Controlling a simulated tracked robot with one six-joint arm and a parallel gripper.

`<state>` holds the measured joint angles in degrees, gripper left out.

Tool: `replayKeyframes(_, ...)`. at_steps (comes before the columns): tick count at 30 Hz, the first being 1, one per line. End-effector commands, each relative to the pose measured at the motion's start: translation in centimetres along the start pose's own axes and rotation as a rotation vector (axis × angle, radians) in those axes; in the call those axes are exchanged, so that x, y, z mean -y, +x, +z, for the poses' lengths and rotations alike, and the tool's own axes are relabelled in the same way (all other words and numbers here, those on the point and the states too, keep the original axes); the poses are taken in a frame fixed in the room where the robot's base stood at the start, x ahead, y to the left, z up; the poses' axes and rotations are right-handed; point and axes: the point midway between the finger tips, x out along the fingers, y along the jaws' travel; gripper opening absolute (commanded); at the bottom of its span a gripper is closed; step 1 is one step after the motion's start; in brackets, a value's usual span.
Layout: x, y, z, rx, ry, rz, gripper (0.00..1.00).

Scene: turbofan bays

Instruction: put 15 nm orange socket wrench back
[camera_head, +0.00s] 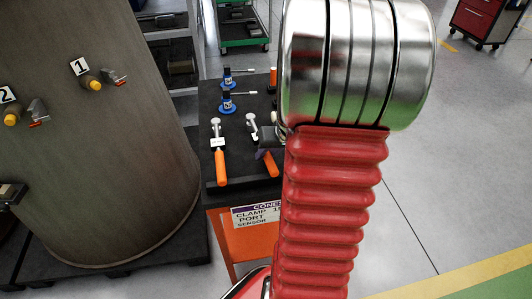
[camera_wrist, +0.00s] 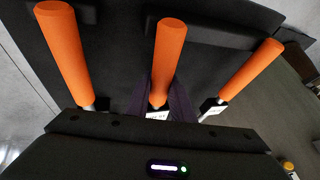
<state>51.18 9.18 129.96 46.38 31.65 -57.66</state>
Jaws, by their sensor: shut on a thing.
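Three orange-handled socket wrenches show in the wrist view: a left one (camera_wrist: 66,50), a middle one (camera_wrist: 168,50) and a right one (camera_wrist: 250,70). My gripper (camera_wrist: 160,102) has its purple fingers closed on either side of the middle wrench, near the lower end of its handle. In the head view, one orange wrench (camera_head: 220,166) lies on the black cart top (camera_head: 233,176). The held wrench (camera_head: 270,165) is just right of it, partly hidden by my gripper and arm. Whether it touches the top cannot be told. The small tags are unreadable.
Two blue-based tools (camera_head: 228,103) stand toward the back of the cart top. A large grey cylinder (camera_head: 95,150) with numbered fittings stands close left of the cart. An orange lower panel (camera_head: 258,248) carries a sign (camera_head: 258,215). Open floor lies to the right.

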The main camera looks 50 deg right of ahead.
Motion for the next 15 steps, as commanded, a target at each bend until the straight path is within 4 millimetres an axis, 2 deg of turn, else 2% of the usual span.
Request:
replayKeyframes(6, -0.05, 0.14, 0.04, -0.001, 0.000, 0.001, 0.00)
replayKeyframes(7, -0.06, 0.14, 0.04, -0.001, 0.000, 0.001, 0.22)
replayKeyframes(15, -0.05, 0.14, 0.06, 0.000, 0.000, 0.000, 0.41)
